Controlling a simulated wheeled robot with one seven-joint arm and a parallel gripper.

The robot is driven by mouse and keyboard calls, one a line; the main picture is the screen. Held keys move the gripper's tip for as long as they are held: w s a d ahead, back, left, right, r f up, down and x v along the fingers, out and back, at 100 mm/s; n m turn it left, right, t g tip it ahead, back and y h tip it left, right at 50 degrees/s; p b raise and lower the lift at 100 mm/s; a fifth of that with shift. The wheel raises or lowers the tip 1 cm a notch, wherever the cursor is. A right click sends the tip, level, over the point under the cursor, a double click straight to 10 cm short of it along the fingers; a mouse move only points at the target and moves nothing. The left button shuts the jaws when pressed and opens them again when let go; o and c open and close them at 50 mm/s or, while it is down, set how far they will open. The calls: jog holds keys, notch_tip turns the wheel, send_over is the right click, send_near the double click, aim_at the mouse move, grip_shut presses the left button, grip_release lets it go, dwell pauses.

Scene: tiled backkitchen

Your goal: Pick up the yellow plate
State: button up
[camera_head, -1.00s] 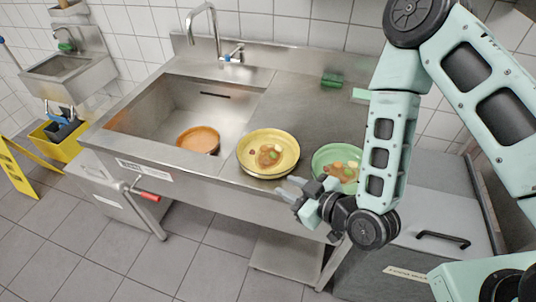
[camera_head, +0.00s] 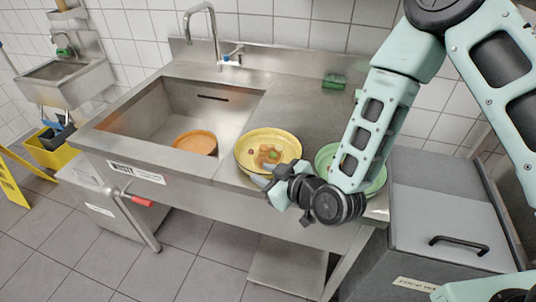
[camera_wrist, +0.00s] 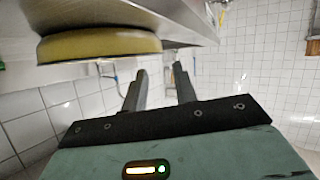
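The yellow plate (camera_head: 246,141) lies near the counter's front edge, right of the sink, with bits of food (camera_head: 268,154) on it. Its rim and side show large at the upper left of the wrist view (camera_wrist: 95,43). My gripper (camera_head: 264,183) is at the plate's front right edge and hides part of that rim. In the wrist view my two fingers stand apart with an empty gap (camera_wrist: 160,70) between them. The plate is beside the fingers there, not between them. Whether a finger touches the rim I cannot tell.
A green plate (camera_head: 322,158) sits just right, partly hidden by my arm. An orange dish (camera_head: 196,142) lies in the sink basin (camera_head: 150,118). A tap (camera_head: 218,40) and a green object (camera_head: 333,81) are at the back. A grey bin (camera_head: 440,205) stands at right.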

aim_at(246, 168)
jog(key=shift+p+x, duration=1.5)
jog(key=shift+x, duration=2.45)
jog(key=shift+a, duration=0.1)
jog(key=shift+c, duration=0.2)
grip_shut()
